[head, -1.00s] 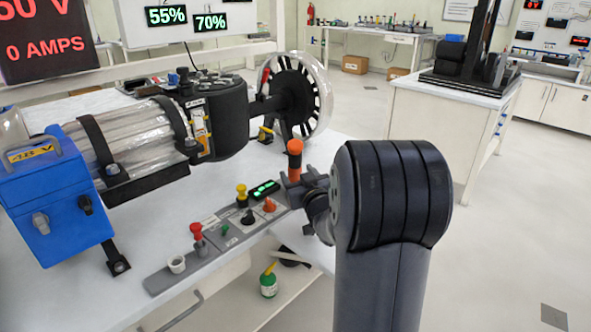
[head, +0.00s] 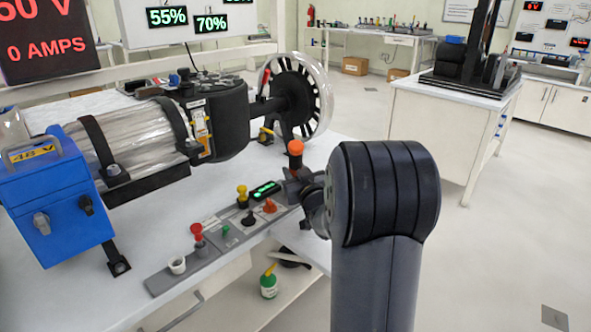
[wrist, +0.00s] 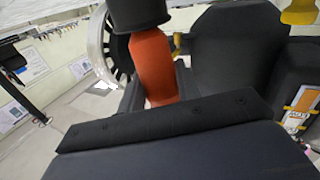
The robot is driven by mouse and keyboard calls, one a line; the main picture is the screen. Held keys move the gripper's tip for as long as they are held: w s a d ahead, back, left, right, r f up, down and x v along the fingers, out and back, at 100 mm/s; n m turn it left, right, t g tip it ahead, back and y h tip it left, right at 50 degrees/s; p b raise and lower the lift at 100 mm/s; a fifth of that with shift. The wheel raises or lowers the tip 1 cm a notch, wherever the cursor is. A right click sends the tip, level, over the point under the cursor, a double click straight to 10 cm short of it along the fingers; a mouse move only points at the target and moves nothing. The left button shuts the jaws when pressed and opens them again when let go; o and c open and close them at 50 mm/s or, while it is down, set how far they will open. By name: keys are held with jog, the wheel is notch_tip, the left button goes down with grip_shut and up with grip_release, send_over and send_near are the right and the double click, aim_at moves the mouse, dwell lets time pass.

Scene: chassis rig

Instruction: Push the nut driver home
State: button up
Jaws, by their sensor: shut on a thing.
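The nut driver (head: 295,148) shows an orange top above my gripper in the head view, roughly upright. In the wrist view its orange handle (wrist: 152,68) stands in front of my gripper, with a dark part at the upper end. My gripper (head: 294,178) is shut on the nut driver, over the right end of the grey control strip (head: 210,240). My wrist and jaws hide its lower end, so I cannot tell what it touches.
The motor rig, with a dark housing (head: 222,118) and spoked wheel (head: 298,95), stands behind my gripper. A yellow knob (head: 242,192), orange knob (head: 270,206) and red knob (head: 196,230) rise from the strip. A blue 48 V box (head: 60,205) stands left. Floor on the right is clear.

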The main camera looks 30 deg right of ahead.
grip_shut()
jog(key=shift+r, duration=0.1)
